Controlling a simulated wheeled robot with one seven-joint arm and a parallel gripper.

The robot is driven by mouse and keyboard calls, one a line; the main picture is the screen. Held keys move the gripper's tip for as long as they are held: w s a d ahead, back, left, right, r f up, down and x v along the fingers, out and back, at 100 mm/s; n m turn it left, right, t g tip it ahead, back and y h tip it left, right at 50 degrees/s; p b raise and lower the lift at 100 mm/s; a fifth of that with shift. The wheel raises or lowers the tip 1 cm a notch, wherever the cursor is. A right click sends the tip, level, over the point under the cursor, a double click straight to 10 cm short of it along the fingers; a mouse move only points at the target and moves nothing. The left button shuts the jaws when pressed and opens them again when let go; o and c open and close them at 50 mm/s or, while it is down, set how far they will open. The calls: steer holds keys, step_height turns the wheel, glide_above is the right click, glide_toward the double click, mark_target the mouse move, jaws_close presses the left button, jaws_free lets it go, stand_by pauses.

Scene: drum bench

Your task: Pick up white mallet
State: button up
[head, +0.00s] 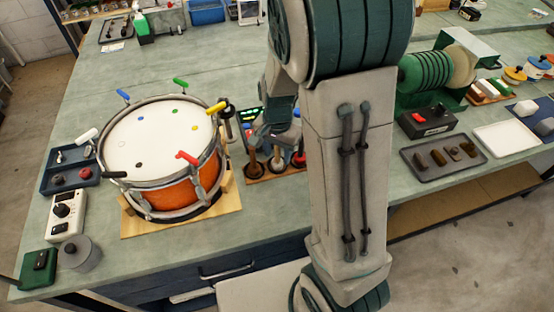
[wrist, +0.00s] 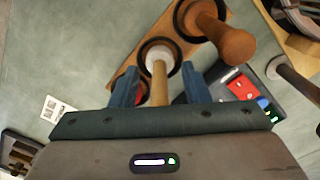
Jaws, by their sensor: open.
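The white mallet has a pale head (wrist: 158,56) set in a ring of the wooden rack (wrist: 125,73). Its light wooden handle (wrist: 160,84) points up toward the wrist camera. My gripper (wrist: 160,72) is open, with one blue finger on each side of the handle. I cannot tell whether either finger touches it. In the head view my gripper (head: 276,139) is low over the rack (head: 262,178), partly hidden by my arm. A brown mallet (wrist: 222,37) stands on one side of the white one. A red mallet (wrist: 143,89) on the other side is mostly hidden by a finger.
An orange drum (head: 165,195) on a wooden board (head: 135,225) stands left of the rack. A dark box with a red part (wrist: 240,86) and green lights is close to my gripper. A grey tray (head: 415,160) lies right of my arm. The bench behind the drum is mostly clear.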

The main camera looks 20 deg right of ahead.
jaws_close()
steer(key=shift+r, duration=0.15)
